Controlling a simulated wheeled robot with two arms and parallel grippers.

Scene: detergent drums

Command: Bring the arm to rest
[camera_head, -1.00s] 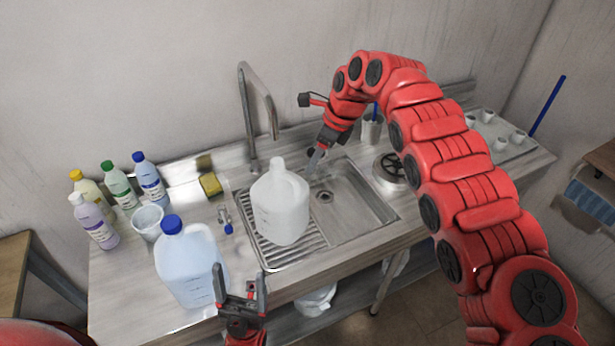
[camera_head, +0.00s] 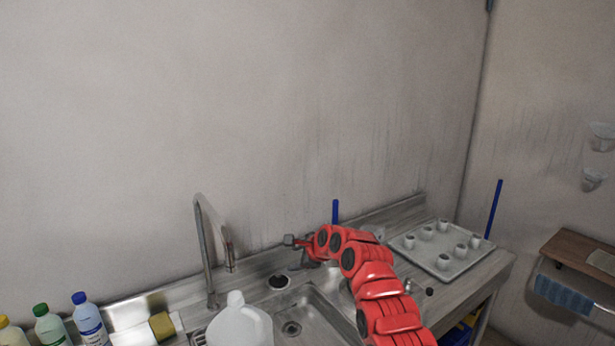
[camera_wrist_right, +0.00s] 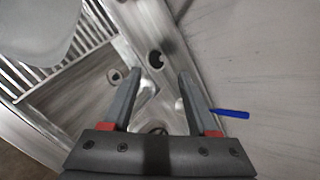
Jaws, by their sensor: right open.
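My right arm reaches in from the lower right in the head view, bent over the sink. Its gripper (camera_head: 308,262) is small and partly hidden by the arm there. In the right wrist view the two fingers of this gripper (camera_wrist_right: 160,73) stand apart with nothing between them, above the sink area. A white jug (camera_head: 238,325) stands by the sink, cut off by the bottom edge; it also shows at the upper left of the wrist view (camera_wrist_right: 38,28). My left gripper is out of view.
A tall faucet (camera_head: 206,250) rises behind the sink (camera_head: 318,312). Several bottles (camera_head: 88,318) and a yellow sponge (camera_head: 162,325) are at the left. A tray (camera_head: 470,262) with several small cups is at the right. A blue stick (camera_head: 336,212) stands behind my right arm.

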